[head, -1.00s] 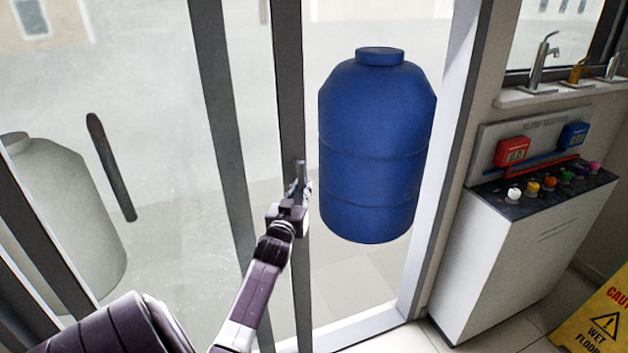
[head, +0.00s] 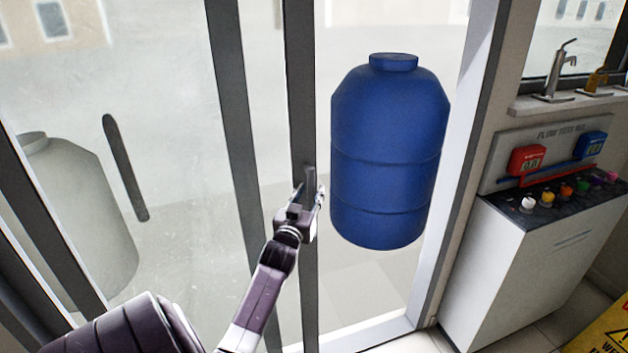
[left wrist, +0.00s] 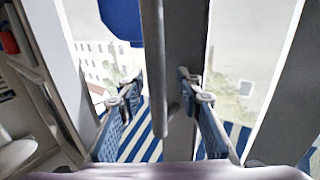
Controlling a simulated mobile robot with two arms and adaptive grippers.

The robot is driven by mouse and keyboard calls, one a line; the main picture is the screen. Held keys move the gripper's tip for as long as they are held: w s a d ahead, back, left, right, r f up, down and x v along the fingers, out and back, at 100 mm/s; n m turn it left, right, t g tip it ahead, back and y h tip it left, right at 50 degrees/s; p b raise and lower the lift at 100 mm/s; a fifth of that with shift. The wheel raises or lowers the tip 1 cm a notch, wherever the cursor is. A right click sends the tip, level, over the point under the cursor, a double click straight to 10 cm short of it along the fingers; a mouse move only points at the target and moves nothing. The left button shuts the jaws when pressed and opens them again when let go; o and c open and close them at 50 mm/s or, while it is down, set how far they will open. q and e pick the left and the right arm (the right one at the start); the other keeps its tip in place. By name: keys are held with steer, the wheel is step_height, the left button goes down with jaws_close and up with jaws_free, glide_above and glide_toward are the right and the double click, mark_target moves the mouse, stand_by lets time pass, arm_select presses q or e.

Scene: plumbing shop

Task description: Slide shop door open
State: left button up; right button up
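The shop door (head: 240,130) is a glass panel in dark grey frames, with clear space between its right stile (head: 299,90) and the white jamb. A dark upright bar handle (head: 311,182) sits on that stile; it also shows in the left wrist view (left wrist: 156,70). My left gripper (head: 308,203) is at the handle. In the left wrist view its blue-padded fingers (left wrist: 160,95) are apart, one on each side of the handle bar. I cannot tell whether either finger touches it. My right gripper is not in view.
A blue tank (head: 388,150) stands beyond the doorway, and a pale tank (head: 75,215) shows through the glass. A second dark handle (head: 125,167) is at left. The white jamb (head: 455,170), a white test cabinet (head: 490,270) and a yellow wet-floor sign (head: 600,325) are at right.

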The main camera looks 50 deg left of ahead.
arm_select(q)
steer(key=shift+s+d, duration=0.2)
steer(key=shift+d, duration=0.05)
steer(key=v, duration=1.1)
steer(key=shift+s+r, duration=0.2)
steer(key=shift+s, duration=0.1)
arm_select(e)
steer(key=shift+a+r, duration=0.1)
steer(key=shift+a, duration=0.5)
